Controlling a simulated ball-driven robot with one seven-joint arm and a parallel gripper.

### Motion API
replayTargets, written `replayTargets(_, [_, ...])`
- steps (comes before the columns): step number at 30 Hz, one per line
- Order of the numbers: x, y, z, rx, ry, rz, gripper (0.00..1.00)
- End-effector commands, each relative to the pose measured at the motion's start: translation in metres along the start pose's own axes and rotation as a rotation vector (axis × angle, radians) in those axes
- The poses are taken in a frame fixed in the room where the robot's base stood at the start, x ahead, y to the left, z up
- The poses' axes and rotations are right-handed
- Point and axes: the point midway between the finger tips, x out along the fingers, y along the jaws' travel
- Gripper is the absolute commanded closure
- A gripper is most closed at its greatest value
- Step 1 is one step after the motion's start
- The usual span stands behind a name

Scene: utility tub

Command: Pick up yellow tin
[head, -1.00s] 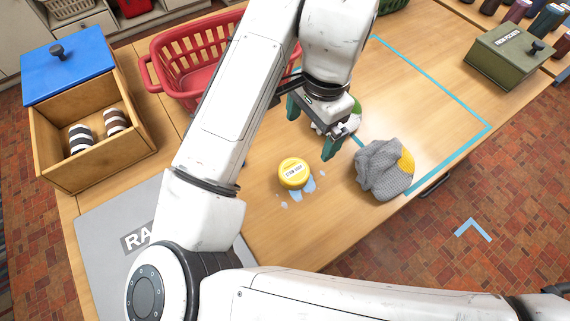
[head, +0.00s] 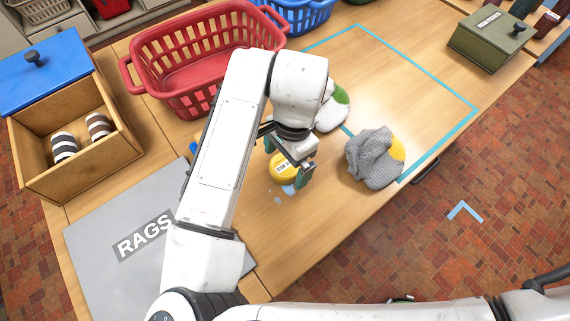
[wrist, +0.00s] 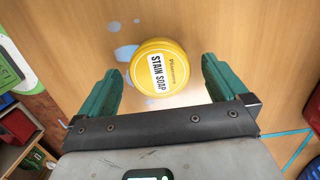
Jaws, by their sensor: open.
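The yellow tin (head: 283,168) is round with a "STAIN SOAP" label and sits on the wooden table, partly hidden by my gripper in the head view. In the wrist view the tin (wrist: 159,68) lies ahead of and between the two green fingers. My gripper (head: 287,166) is open, with its fingers to either side of the tin's place in the picture. In the wrist view my gripper (wrist: 162,82) holds nothing, and gaps show between the tin and both fingers.
A grey cloth with a yellow patch (head: 372,160) lies right of the tin. A white and green cloth (head: 333,112) lies behind my gripper. A red basket (head: 190,72), a wooden box (head: 75,160) and a grey RAGS mat (head: 100,245) stand left. Pale blue spots mark the table.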

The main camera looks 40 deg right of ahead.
Motion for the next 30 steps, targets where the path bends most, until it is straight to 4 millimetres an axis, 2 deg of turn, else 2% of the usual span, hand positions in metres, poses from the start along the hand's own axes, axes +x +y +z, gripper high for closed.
replayTargets(3, [0.0097,-0.0002,0.0007,-0.002,-0.001,0.0,0.0])
replayTargets(11, [0.0114,-0.0002,0.0002,0.0,-0.001,-0.001,0.01])
replayTargets(30, [0.0113,-0.0002,0.0001,0.0,-0.001,-0.001,0.62])
